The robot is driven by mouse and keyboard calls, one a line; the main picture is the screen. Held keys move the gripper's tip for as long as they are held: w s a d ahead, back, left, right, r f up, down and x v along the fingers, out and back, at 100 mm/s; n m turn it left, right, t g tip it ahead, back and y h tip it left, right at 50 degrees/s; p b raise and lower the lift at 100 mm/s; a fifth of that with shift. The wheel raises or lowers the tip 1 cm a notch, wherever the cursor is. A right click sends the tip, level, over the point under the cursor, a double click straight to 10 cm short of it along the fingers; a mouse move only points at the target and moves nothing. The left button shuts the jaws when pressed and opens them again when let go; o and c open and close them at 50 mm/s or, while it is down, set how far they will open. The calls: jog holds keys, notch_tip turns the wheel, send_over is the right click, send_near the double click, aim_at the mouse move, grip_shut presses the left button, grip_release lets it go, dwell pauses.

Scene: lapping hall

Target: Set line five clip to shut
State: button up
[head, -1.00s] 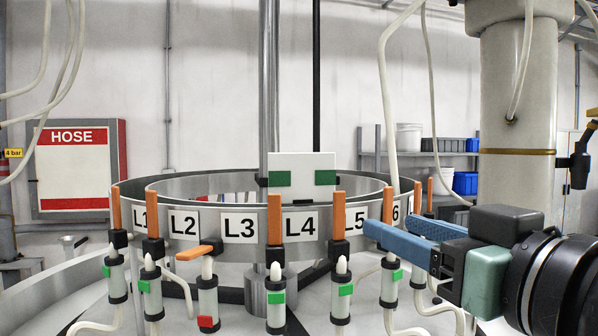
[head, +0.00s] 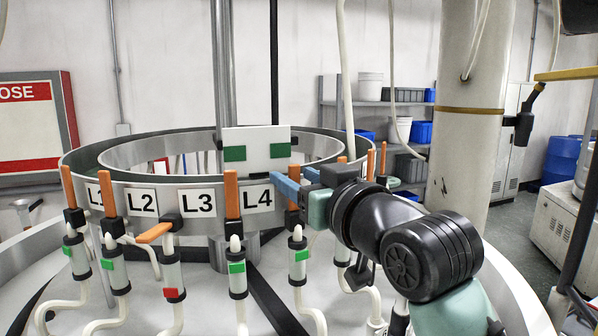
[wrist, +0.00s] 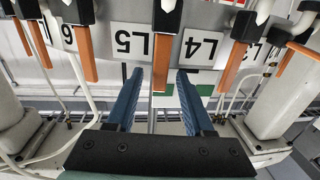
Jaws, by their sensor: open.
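The clip between the L4 and L5 labels has an upright orange lever (head: 293,169), with a green mark (head: 300,256) on the body below it. I take it for line five's clip. My gripper (head: 290,180) is open, its blue fingers at that lever. In the wrist view, the lever (wrist: 160,62) stands between the fingertips of my gripper (wrist: 159,77), with gaps on both sides. The L5 label (wrist: 131,43) shows there but is hidden behind my gripper in the head view. One clip near L3 has its lever (head: 155,233) lying sideways, with a red mark (head: 171,293).
Neighbouring upright levers stand close on both sides, one near L4 (head: 231,190) and one further right (head: 341,172). The steel ring (head: 130,181) bearing the labels lies right behind them. Pale hoses (head: 312,312) run below. A thick column (head: 470,160) stands behind right.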

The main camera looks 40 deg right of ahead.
grip_shut()
dwell(1.4)
